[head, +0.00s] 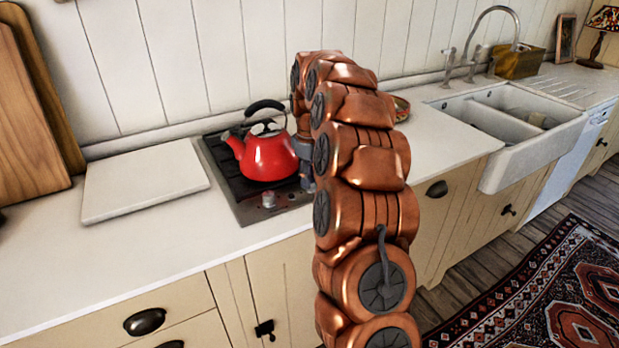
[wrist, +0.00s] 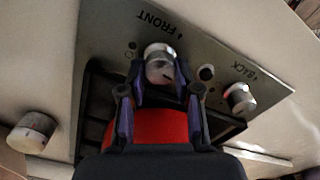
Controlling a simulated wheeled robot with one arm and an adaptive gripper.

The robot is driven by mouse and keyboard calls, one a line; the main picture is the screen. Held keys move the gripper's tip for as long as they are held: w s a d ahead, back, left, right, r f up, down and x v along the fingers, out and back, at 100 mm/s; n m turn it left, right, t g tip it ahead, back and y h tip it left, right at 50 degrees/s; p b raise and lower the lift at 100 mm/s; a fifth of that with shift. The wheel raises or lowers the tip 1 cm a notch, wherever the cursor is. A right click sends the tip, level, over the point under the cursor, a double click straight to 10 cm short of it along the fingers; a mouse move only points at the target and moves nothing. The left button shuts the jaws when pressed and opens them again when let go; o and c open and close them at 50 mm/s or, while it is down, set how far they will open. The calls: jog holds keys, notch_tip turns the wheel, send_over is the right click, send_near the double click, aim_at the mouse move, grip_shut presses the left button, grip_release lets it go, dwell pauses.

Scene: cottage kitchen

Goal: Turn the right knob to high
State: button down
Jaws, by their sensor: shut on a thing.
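The hob (head: 240,203) is set in the pale counter, its metal front strip showing in the wrist view (wrist: 110,25). The silver right knob (wrist: 158,54), beside the FRONT label, is between the fingers of my gripper (wrist: 160,74), which is shut on it. I cannot clearly read its setting. The left knob (wrist: 240,97) stands free beside the BACK label; it also shows in the head view (head: 268,198). In the head view my arm hides the right knob and most of my gripper.
A red kettle (head: 268,155) stands on the hob close to my arm; its red body (wrist: 157,127) shows behind the knob. A white board (head: 145,180) lies left of the hob. A short round metallic thing (wrist: 32,132) is beside the hob. A sink (head: 520,135) is farther right.

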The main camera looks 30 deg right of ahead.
jog(key=shift+n, duration=0.6)
jog(key=c, duration=0.8)
grip_release()
jog(key=shift+r, duration=0.1)
notch_tip(320, 180, up, 12)
dwell(0.6)
